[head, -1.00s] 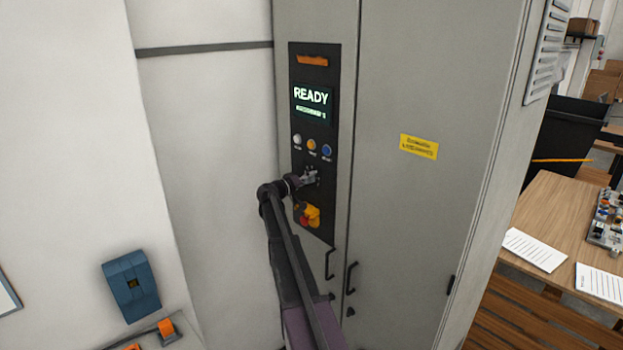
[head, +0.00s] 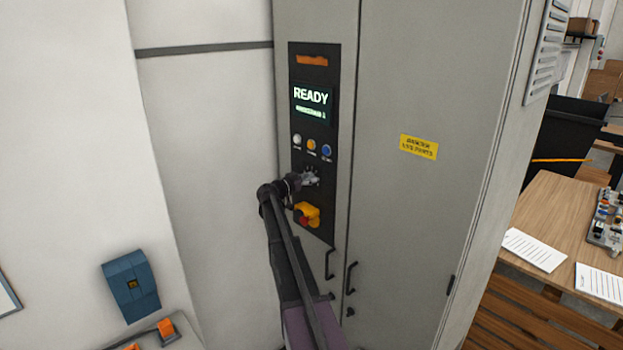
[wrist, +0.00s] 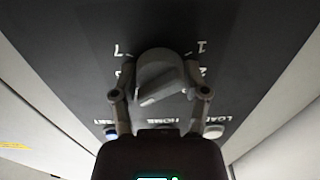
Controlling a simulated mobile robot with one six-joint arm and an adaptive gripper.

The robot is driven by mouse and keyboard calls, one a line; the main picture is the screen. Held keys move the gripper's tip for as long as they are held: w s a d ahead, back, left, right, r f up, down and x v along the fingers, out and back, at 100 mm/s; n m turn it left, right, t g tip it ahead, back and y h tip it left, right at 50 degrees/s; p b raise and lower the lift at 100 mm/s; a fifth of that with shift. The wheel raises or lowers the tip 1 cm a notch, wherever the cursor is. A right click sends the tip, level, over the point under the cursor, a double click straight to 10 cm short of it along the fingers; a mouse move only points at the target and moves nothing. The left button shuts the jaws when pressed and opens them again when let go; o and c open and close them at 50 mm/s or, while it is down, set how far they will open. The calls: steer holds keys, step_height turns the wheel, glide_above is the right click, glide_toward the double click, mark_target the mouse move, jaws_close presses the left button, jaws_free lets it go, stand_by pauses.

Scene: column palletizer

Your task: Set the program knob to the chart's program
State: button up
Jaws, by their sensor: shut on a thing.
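The program knob (wrist: 158,80) is a grey knob on the dark control panel (head: 325,195) of the grey cabinet. My gripper (wrist: 160,92) is shut on it, one finger on each side, and partly hides it in the head view (head: 313,175). In the wrist view, light marks surround the knob, upside down; a 1 and a 2 show on the right, while others are partly hidden. The knob's pointed setting is unclear. The panel's screen (head: 311,99) reads READY above a small line too blurred to read surely. I cannot identify the chart.
White, orange and blue buttons (head: 312,145) sit just above the knob. A red and yellow emergency stop (head: 307,215) is close below my gripper. Door handles (head: 330,263) stick out lower down. Papers (head: 534,250) lie on the wooden table at right.

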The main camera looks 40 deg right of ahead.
steer(key=shift+w+m, duration=0.1)
steer(key=shift+m, duration=1.8)
steer(key=o, duration=1.1)
steer(key=shift+a, duration=0.1)
steer(key=shift+o, duration=0.2)
steer(key=s+a, duration=0.1)
steer(key=a, duration=1.1)
steer(key=shift+s, duration=0.1)
